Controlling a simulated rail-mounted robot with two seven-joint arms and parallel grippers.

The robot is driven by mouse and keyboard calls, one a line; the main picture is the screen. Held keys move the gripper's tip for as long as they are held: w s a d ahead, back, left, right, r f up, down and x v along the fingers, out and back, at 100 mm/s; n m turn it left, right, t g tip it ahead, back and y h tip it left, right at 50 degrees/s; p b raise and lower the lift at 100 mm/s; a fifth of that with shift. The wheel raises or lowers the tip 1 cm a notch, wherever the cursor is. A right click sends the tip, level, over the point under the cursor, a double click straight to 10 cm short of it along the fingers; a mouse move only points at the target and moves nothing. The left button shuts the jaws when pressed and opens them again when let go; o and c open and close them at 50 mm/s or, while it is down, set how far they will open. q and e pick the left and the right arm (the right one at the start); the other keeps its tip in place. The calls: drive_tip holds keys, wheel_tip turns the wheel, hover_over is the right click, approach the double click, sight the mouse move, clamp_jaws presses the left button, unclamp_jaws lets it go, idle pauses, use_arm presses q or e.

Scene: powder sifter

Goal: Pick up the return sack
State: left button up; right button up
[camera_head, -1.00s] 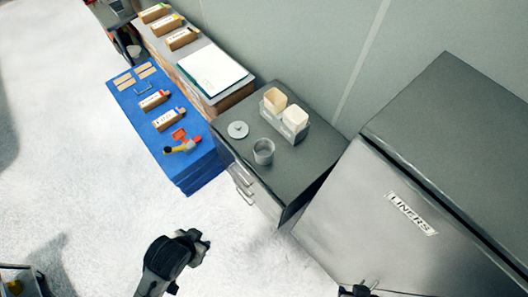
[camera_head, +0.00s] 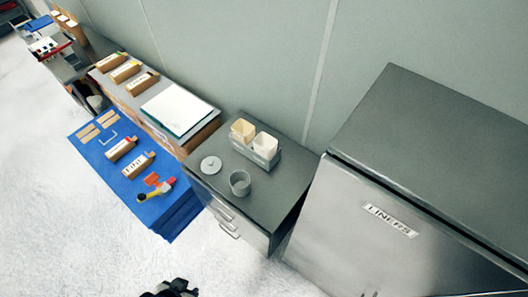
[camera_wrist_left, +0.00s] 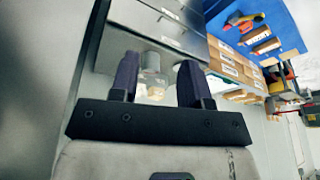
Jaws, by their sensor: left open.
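I cannot pick out a return sack for certain in either view. My left gripper (camera_head: 174,287) shows only in part at the bottom edge of the head view. In the left wrist view its two dark fingers (camera_wrist_left: 160,82) stand apart, open. A pale, translucent object (camera_wrist_left: 152,78) shows between the fingers, beyond them, near the drawer fronts. I cannot tell what it is, and nothing shows as gripped. My right gripper does not show clearly.
A grey drawer cabinet (camera_head: 262,187) carries a cup (camera_head: 240,183), a lid (camera_head: 210,165) and a two-bin holder (camera_head: 262,152). A steel LINERS cabinet (camera_head: 340,230) stands right. A blue table (camera_head: 98,160) with labelled boxes stands left. The pale floor in front is open.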

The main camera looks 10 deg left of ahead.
use_arm(q)
drive_tip(key=shift+o, duration=0.2)
drive_tip(key=o, duration=1)
drive_tip(key=shift+o, duration=0.2)
